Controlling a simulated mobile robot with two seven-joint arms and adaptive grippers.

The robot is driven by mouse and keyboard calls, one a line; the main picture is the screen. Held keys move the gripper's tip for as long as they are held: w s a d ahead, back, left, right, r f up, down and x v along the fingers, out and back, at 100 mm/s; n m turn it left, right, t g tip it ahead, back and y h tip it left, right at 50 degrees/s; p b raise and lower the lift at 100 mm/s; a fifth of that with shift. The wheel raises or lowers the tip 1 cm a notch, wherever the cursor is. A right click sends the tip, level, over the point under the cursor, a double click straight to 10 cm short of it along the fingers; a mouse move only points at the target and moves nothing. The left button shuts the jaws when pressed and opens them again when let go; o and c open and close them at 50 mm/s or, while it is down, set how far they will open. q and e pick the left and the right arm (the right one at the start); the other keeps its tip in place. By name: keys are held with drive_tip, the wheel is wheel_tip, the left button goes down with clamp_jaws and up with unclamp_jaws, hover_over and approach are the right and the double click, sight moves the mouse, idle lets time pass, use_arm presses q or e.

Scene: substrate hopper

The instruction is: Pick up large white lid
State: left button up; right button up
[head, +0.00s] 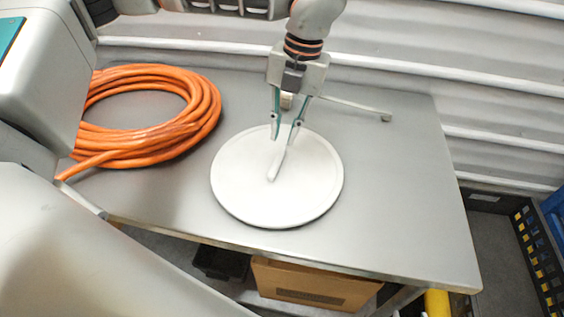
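The large white lid (240,190) is a round flat disc lying on the grey metal table. A raised bar handle (274,169) runs across its middle. My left gripper (283,140) points down over the far part of the lid, with its two fingers spread apart. The fingertips are close to the far end of the handle. I cannot tell whether they touch the handle or the lid. Nothing is seen lifted. My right gripper is not in view.
A coil of orange hose (205,113) lies on the table (400,190) left of the lid. A thin rod with a knob (386,117) is behind the lid. The table's right part is clear. A cardboard box (310,285) sits below the table. A black crate (540,265) stands at right.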

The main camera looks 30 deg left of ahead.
sight(278, 160)
use_arm(q)
drive_tip(key=f, duration=0.2)
drive_tip(key=s+f, duration=0.1)
drive_tip(key=f, duration=0.2)
drive_tip(key=a+f, duration=0.1)
drive_tip(key=f, duration=0.1)
drive_tip(key=shift+s+f+p, duration=0.15)
drive_tip(key=shift+p, duration=0.2)
drive_tip(key=shift+c, duration=0.2)
clamp_jaws()
